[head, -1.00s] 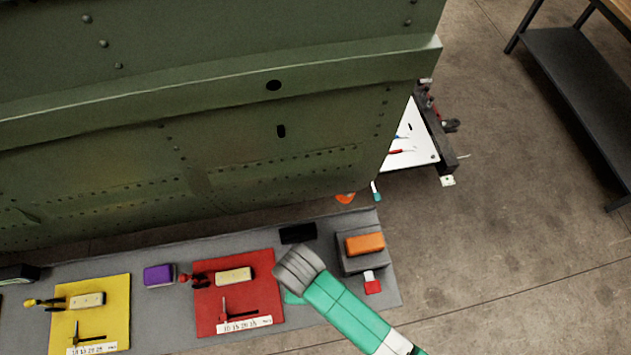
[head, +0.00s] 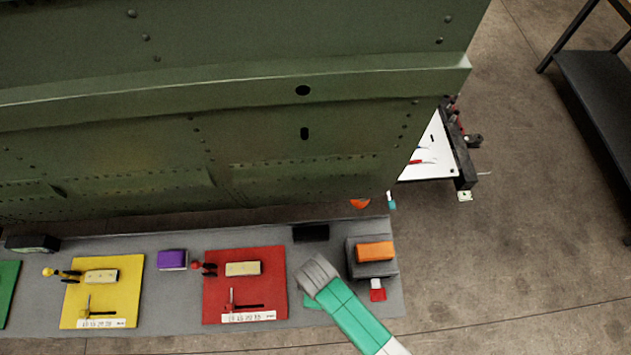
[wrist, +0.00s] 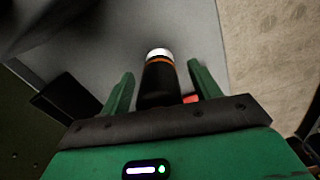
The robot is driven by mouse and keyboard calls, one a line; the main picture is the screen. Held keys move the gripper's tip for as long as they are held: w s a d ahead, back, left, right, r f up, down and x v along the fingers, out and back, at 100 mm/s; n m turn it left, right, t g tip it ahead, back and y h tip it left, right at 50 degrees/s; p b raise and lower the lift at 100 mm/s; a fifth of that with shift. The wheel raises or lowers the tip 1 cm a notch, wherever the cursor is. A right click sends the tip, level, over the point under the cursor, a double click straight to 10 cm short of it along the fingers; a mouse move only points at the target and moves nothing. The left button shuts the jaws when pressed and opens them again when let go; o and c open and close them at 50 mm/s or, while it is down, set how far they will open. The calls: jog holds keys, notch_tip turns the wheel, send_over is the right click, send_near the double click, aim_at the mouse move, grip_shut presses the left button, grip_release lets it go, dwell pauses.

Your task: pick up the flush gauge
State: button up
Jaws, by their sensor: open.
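In the wrist view a black cylinder with an orange band and a white end (wrist: 160,78) lies between my two green fingers; I take it to be the flush gauge. My gripper (wrist: 162,88) is open, with one finger on each side of the cylinder. A gap shows on both sides, and I cannot tell how far below the fingertips it is. In the head view my grey and green wrist (head: 318,275) is over the bench, between the red mat and the grey block. It hides the cylinder and most of my gripper there.
The red mat (head: 216,300) and yellow mat (head: 72,315) carry small tools. A purple block (head: 172,260), a black block (head: 310,232), an orange block (head: 375,251) on a grey block, and a red-and-white piece (head: 377,292) are nearby. The green fuselage panel (head: 240,130) rises behind the bench.

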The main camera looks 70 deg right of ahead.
jog(key=c, duration=1.1)
jog(key=shift+o, duration=0.2)
jog(key=shift+r, duration=0.6)
notch_tip(320, 180, up, 2)
jog(key=shift+r, duration=0.15)
jog(key=s+a+r, duration=0.2)
jog(key=s+a, duration=0.7)
jog(key=a, duration=0.4)
jog(key=w+d+r+p, duration=0.1)
jog(key=w+d, duration=0.2)
jog(key=w, duration=0.7)
jog(key=w+d+r+p, duration=0.2)
jog(key=w+d, duration=0.2)
jog(key=w, duration=0.6)
jog(key=w+d+r+p, duration=0.1)
jog(key=w+d, duration=0.3)
jog(key=w, duration=0.6)
jog(key=shift+w+d+r+p, duration=0.25)
jog(key=shift+r+p, duration=0.1)
jog(key=shift+p, duration=0.25)
